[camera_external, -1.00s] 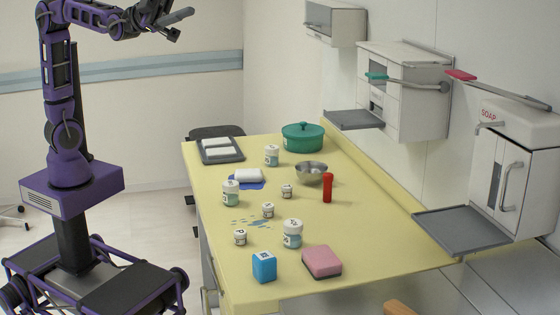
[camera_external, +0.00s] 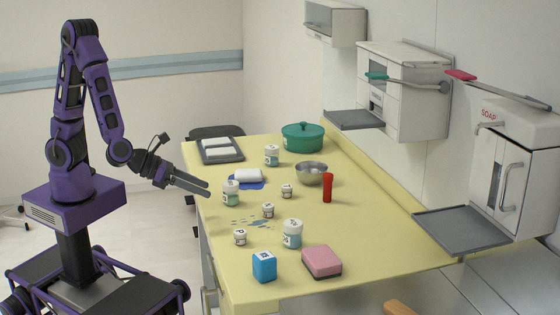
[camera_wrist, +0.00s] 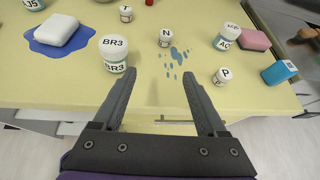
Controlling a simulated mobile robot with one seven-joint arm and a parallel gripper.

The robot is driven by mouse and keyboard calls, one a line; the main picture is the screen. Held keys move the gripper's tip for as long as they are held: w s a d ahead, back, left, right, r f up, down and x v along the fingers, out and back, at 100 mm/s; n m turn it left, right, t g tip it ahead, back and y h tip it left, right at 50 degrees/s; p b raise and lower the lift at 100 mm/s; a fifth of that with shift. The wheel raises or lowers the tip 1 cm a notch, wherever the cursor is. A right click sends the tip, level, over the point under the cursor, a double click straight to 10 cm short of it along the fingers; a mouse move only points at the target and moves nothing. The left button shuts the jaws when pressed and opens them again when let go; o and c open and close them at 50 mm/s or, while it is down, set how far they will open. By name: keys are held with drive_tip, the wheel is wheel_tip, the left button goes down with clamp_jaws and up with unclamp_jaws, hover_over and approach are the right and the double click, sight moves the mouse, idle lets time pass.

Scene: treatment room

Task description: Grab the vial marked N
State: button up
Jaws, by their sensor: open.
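The vial marked N (camera_wrist: 165,38) is a small white-capped vial standing upright on the yellow table, ahead of the gap between my fingers in the wrist view. It also shows in the external view (camera_external: 268,210), near blue spots on the table. My gripper (camera_wrist: 160,95) is open and empty, at the table's left edge in the external view (camera_external: 208,190). A larger jar marked BR3 (camera_wrist: 114,53) stands to the left of N, close to my left finger. A small vial marked P (camera_wrist: 224,75) stands to the right, near my right finger.
A vial marked T (camera_wrist: 126,14) stands beyond BR3. A white soap bar (camera_wrist: 60,26) lies on a blue patch. Another jar (camera_external: 292,233), a blue box (camera_external: 264,266) and a pink sponge (camera_external: 321,262) are at the near end. A red bottle (camera_external: 327,187) and metal bowl (camera_external: 312,173) stand farther back.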

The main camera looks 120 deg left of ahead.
drive_tip(key=m+t, duration=0.1)
drive_tip(key=b, duration=0.1)
approach(262, 216)
drive_tip(key=w+a, duration=0.1)
drive_tip(key=w+a+r, duration=0.1)
drive_tip(key=w, duration=0.1)
drive_tip(key=shift+m, duration=0.3)
drive_tip(key=shift+r+x, duration=0.15)
drive_tip(key=shift+x, duration=1.25)
drive_tip(key=shift+r+x, duration=0.1)
drive_tip(key=shift+x, duration=1.35)
drive_tip(key=shift+w, duration=0.15)
clamp_jaws()
